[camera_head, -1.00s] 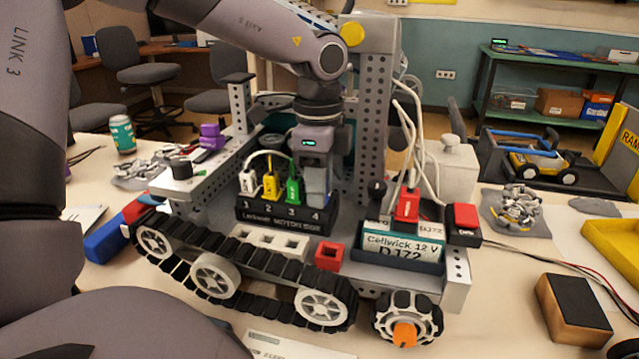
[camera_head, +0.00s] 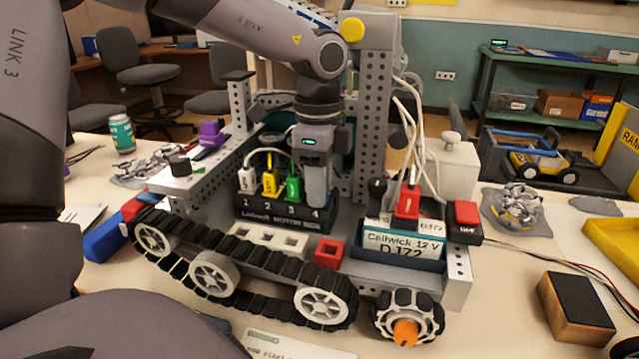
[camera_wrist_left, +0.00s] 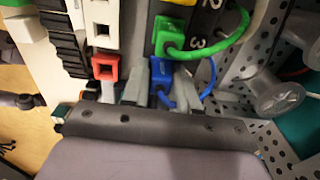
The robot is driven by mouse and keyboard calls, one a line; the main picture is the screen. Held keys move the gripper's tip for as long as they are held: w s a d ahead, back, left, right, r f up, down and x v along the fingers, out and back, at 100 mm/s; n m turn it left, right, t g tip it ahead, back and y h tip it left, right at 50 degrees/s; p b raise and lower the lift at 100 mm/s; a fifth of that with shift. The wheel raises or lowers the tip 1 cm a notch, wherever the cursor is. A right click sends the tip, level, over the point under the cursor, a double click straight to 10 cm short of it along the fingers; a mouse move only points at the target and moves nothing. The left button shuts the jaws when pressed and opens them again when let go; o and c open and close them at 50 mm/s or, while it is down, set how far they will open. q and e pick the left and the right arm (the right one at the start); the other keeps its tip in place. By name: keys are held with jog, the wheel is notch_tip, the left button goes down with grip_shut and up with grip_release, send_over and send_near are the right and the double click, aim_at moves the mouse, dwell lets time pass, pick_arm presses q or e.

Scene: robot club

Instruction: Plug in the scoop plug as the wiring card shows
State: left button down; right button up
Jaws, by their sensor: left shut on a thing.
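A white plug (camera_head: 247,181) is at 1, a yellow plug (camera_head: 269,183) at 2, the green plug (camera_head: 292,187) at 3. A printed card (camera_head: 290,346) lies at the front edge; its text is unreadable.
The hub sits on a tracked robot (camera_head: 220,262). A perforated upright (camera_head: 374,120) rises behind. A red square socket (camera_head: 330,254) is in front.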

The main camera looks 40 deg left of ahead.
pick_arm(q)
jog(key=shift+f, duration=0.1)
dwell(0.3)
jog(key=c, duration=0.8)
grip_release()
jog(key=shift+r+p, duration=1.75)
jog(key=shift+r, duration=1.35)
jog(key=shift+f, duration=0.1)
